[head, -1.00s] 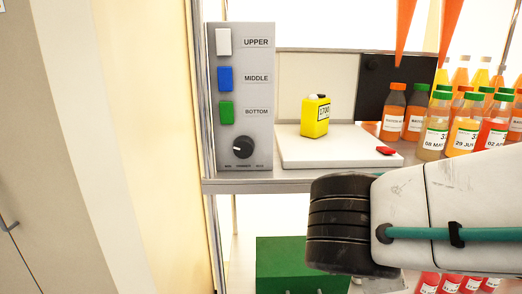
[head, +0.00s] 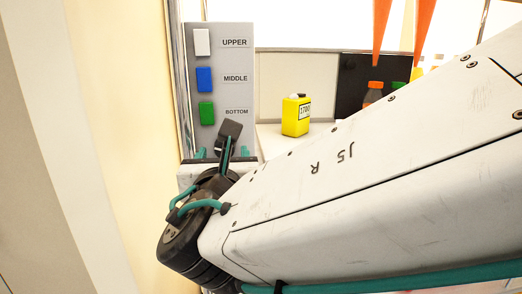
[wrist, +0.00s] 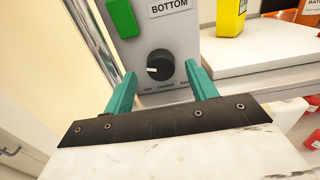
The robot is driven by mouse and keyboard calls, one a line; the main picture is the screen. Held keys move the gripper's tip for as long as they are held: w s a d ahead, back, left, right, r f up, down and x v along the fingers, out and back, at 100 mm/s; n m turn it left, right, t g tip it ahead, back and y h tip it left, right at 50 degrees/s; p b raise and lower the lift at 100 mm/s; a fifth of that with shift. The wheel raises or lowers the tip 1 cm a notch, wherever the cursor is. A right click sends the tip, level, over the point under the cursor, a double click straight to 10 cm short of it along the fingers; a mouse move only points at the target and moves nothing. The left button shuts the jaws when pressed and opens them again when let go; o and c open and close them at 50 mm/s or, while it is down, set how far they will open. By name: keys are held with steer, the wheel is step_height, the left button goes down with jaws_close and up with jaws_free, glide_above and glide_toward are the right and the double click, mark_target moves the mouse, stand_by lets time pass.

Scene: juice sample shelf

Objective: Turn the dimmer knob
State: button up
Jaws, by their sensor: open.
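The dimmer knob (wrist: 160,65) is a round black dial low on a grey control panel (wrist: 180,38). Its white mark points left in the wrist view. Small lettering sits below it. My gripper (wrist: 162,71) is open, with one teal finger to the left of the knob and one to the right. Gaps show between the fingers and the knob, and nothing is held. In the head view my gripper (head: 223,153) is at the panel's lower part and mostly hides the knob. I cannot tell its exact distance from the panel face.
Above the knob are a green switch (head: 206,112), a blue switch (head: 204,79) and a white switch (head: 202,42). A yellow container (head: 296,115) stands on a white slab (wrist: 250,55) right of the panel. Bottles (head: 373,93) stand farther right, partly behind my arm.

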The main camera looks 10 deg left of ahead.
steer(key=shift+x, duration=1.15)
steer(key=shift+c, duration=0.4)
steer(key=c, duration=0.9)
steer(key=shift+n, duration=1.4)
steer(key=o, duration=1)
steer(key=shift+s, duration=0.1)
